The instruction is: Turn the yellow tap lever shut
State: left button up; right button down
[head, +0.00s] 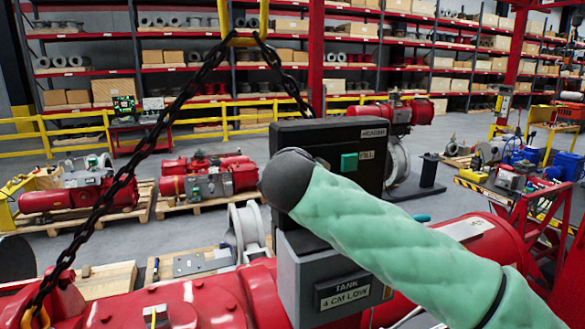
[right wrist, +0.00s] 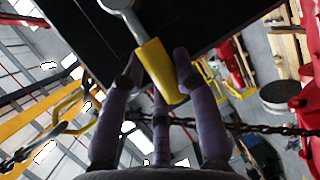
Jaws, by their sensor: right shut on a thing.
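The yellow tap lever (right wrist: 157,66) shows in the right wrist view, with a grey metal stem (right wrist: 118,6) running up from it beside a dark panel. My right gripper (right wrist: 155,60) has its purple fingers around the yellow handle, shut on it. In the head view my green-sleeved right arm comes in from the right and ends in front of the dark control box (head: 340,140). The lever and the right gripper's fingers are hidden in the head view. My left gripper is in neither view.
Red actuators on pallets (head: 80,190) and shelving stand behind.

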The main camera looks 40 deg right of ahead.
jog(key=shift+f, duration=0.1)
jog(key=c, duration=0.9)
grip_release()
jog(key=shift+w, duration=0.15)
jog(key=v, duration=1.2)
